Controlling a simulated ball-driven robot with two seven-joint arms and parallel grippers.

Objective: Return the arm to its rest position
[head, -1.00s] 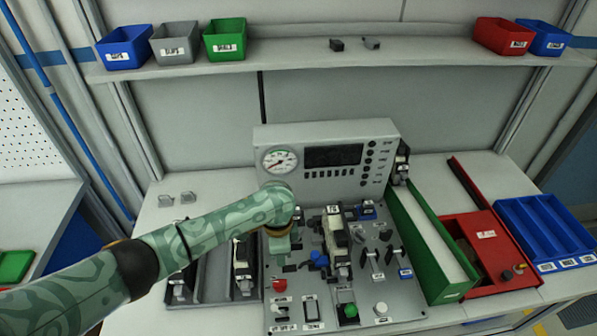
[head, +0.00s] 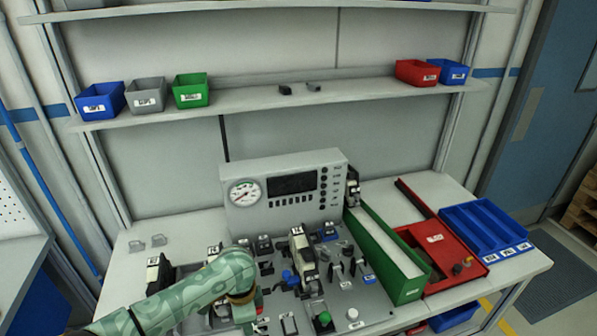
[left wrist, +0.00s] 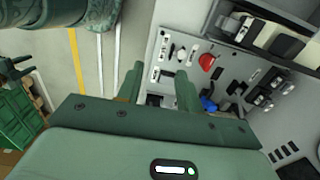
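My left arm, patterned green, comes in from the lower left in the head view. Its gripper (head: 246,312) points down over the lower left part of the grey control panel (head: 372,318), and its fingertips are hard to make out there. In the left wrist view the two green fingers of the left gripper (left wrist: 158,88) stand apart with nothing between them. The panel's switches and a red knob (left wrist: 207,61) show beyond them. My right gripper is in neither view.
The console with a round gauge (head: 245,192) stands behind the panel. To the right are a long green bin (head: 412,290), a red tray (head: 434,238) and a blue tray (head: 487,232). A shelf (head: 360,91) with small bins runs above. Floor is open at the far right.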

